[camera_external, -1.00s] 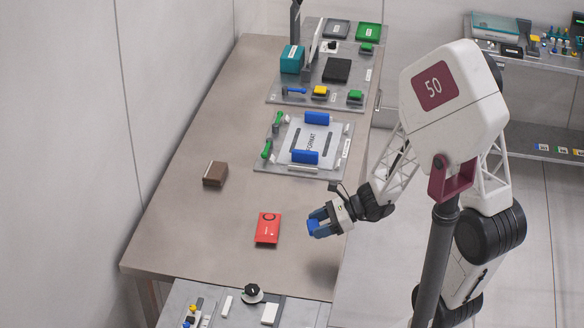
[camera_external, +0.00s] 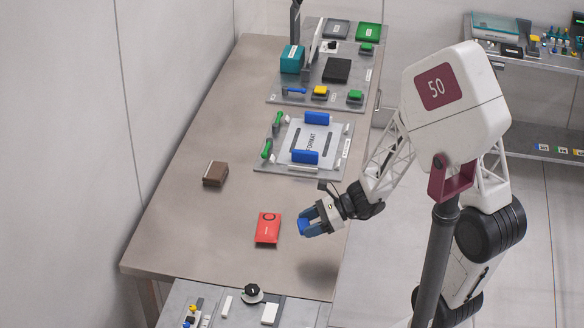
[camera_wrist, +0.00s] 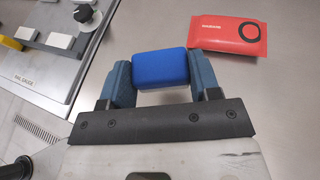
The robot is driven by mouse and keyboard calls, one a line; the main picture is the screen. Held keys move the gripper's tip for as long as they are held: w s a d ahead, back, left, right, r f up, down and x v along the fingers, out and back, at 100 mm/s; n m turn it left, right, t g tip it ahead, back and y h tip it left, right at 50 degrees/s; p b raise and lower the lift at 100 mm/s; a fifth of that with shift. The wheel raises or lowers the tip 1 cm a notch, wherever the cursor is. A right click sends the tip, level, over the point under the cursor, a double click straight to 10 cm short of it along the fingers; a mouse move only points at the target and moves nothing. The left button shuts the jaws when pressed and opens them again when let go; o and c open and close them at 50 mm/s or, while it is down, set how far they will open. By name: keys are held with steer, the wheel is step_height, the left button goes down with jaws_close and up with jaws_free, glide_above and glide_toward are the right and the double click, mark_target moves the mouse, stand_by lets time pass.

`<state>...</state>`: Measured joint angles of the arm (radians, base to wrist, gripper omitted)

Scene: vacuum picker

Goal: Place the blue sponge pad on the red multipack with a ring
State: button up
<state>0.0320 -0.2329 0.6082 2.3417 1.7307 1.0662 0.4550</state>
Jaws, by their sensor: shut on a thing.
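The red multipack (camera_external: 267,230) lies flat on the table, with a dark ring printed toward one end. It also shows at the upper right of the wrist view (camera_wrist: 215,36). My gripper (camera_external: 307,223) is just to the right of the multipack and above the table. It is shut on the blue sponge pad (camera_wrist: 161,68), which sits between the two blue-grey fingers. In the external view the pad (camera_external: 304,227) is partly hidden by the fingers. The pad and the multipack are apart.
A brown block (camera_external: 215,174) lies left of the multipack. A plate with blue and green handles (camera_external: 335,165) lies farther back, and a grey panel with a black knob (camera_external: 200,300) stands at the front. The table around the multipack is clear.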

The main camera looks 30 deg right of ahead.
glide_above(273, 223)
steer(key=shift+a+f, duration=0.15)
steer(key=shift+f, duration=0.55)
steer(key=shift+f, duration=1.7)
steer(key=shift+f, duration=0.15)
steer(key=o, duration=0.9)
steer(key=shift+v, duration=6.1)
